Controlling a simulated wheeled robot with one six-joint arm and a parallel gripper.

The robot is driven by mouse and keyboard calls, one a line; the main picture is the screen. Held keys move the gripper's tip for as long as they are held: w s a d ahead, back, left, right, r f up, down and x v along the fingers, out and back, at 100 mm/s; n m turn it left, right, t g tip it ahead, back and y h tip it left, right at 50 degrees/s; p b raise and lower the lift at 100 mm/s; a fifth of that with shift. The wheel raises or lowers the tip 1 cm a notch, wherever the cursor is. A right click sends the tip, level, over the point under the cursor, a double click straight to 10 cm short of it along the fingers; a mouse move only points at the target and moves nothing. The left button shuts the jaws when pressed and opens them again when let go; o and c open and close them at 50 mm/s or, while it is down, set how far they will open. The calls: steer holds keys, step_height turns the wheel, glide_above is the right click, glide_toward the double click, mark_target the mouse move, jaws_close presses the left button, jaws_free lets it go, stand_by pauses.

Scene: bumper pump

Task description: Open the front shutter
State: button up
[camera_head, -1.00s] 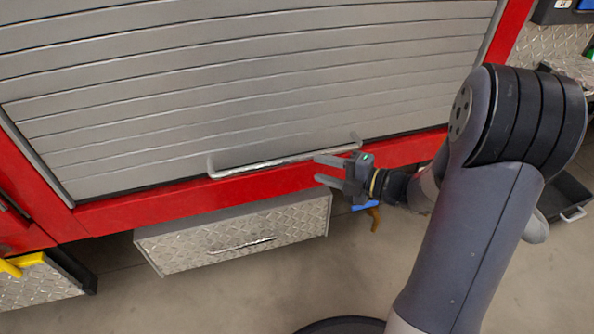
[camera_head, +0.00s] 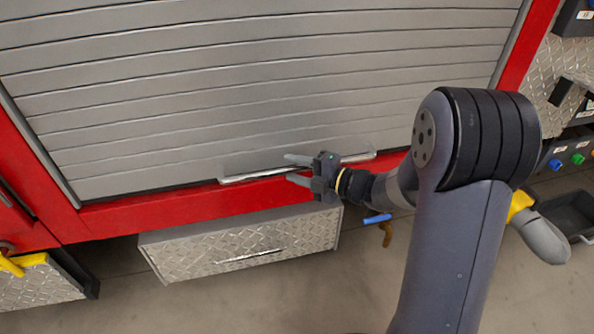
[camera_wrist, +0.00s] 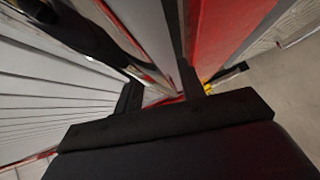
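The grey slatted front shutter (camera_head: 250,90) is down, its lower edge at the red frame (camera_head: 200,205). A metal bar handle (camera_head: 245,177) runs along its bottom. My gripper (camera_head: 296,170) is open at the handle's right half, fingers pointing left. One finger appears above the bar and one below it; contact is unclear. In the wrist view, my two dark fingers (camera_wrist: 160,92) stand apart, with the shutter slats (camera_wrist: 40,105) at left and the red frame (camera_wrist: 225,40) at right. The part of the bar behind my gripper is hidden.
A diamond-plate drawer box (camera_head: 240,243) sits below the red frame. A blue-and-brown tool (camera_head: 380,222) is right of it, near my arm. Bins with coloured knobs (camera_head: 570,155) and a dark tray (camera_head: 575,215) are at the right. Floor is clear in front.

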steer(key=shift+c, duration=0.4)
jaws_close()
